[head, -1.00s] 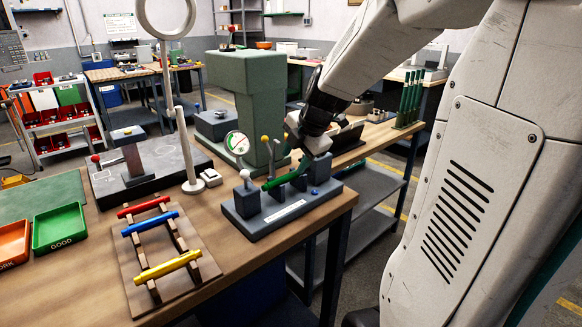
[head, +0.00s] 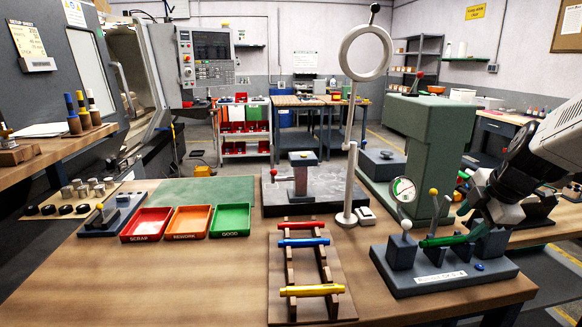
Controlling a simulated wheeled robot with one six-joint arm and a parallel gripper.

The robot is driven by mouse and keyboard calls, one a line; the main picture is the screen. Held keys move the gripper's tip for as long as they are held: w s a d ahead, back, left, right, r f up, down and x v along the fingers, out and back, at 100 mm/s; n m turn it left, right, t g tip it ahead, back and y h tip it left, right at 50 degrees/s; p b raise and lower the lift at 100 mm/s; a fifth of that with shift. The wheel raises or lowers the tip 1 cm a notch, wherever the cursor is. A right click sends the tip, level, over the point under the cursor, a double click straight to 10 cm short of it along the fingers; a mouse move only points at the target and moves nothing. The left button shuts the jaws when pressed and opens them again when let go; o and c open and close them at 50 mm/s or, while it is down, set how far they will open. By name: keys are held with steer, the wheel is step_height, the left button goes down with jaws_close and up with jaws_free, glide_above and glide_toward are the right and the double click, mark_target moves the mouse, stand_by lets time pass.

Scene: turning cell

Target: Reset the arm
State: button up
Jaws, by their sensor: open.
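My arm comes in from the right edge. My gripper (head: 484,212) hangs over the right part of a grey bench fixture (head: 446,284), close above the right end of a green rod (head: 445,241). It is open. Whether its fingers touch the rod or the fixture's right block, I cannot tell. The rod lies across the fixture's blocks, beside a round dial gauge (head: 403,189).
A wooden rack (head: 309,284) holds red, blue and yellow rods. Red (head: 147,224), orange (head: 188,222) and green (head: 230,220) trays sit to its left. A tall ring-topped magnifier stand (head: 349,190) and a green column (head: 420,150) stand behind. The front left benchtop is clear.

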steer(key=s+a+m+g, duration=0.2)
steer(key=s+a+m, duration=0.6)
steer(key=s, duration=0.3)
steer(key=s+a+m+g, duration=0.2)
steer(key=s+a+m, duration=0.6)
steer(key=s, duration=0.3)
steer(key=shift+s+a+r+m, duration=0.15)
steer(key=shift+a+r+m, duration=0.2)
steer(key=shift+r, duration=0.1)
